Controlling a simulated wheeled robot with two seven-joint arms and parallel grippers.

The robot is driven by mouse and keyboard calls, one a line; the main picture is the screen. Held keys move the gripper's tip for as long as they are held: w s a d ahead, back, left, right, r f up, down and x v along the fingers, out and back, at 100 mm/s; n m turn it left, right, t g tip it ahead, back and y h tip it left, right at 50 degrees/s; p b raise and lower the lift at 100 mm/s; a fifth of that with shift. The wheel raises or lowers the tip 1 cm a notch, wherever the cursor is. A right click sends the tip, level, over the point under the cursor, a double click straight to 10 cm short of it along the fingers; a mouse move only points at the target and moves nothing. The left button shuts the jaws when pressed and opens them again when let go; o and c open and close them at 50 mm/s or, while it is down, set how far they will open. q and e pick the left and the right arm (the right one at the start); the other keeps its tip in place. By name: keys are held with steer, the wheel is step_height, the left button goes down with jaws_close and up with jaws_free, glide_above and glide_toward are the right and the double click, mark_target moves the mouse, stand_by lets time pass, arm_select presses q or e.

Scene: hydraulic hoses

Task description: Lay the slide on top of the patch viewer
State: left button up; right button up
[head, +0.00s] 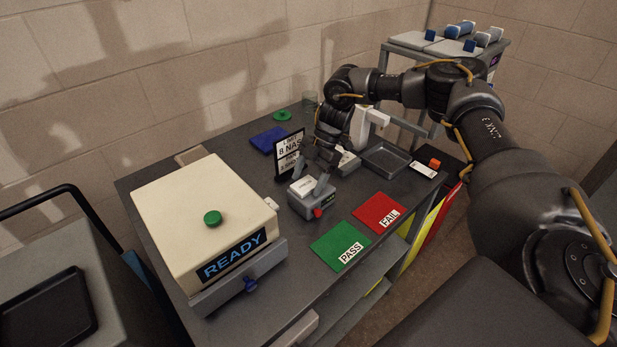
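The patch viewer (313,205) appears to be the small grey device with a red knob and a small green display, standing mid-table. A small white flat piece (302,186), which may be the slide, shows at its top. I cannot tell whether this piece rests on the viewer or is held just above it. My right gripper (314,181) reaches down over the viewer with its fingertips close to the white piece. My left gripper is out of view.
A cream box (190,210) marked READY fills the table's left. Green PASS (335,245) and red FAIL (378,212) mats lie in front. A black-framed sign (289,155) stands close behind the viewer. A grey tray (385,160) and white microscope-like device (362,125) are behind right.

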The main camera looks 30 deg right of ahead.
steer(key=shift+r, duration=0.25)
steer(key=b+v, duration=0.2)
steer(key=v, duration=0.9)
steer(key=shift+d+r, duration=0.2)
steer(key=shift+r, duration=0.2)
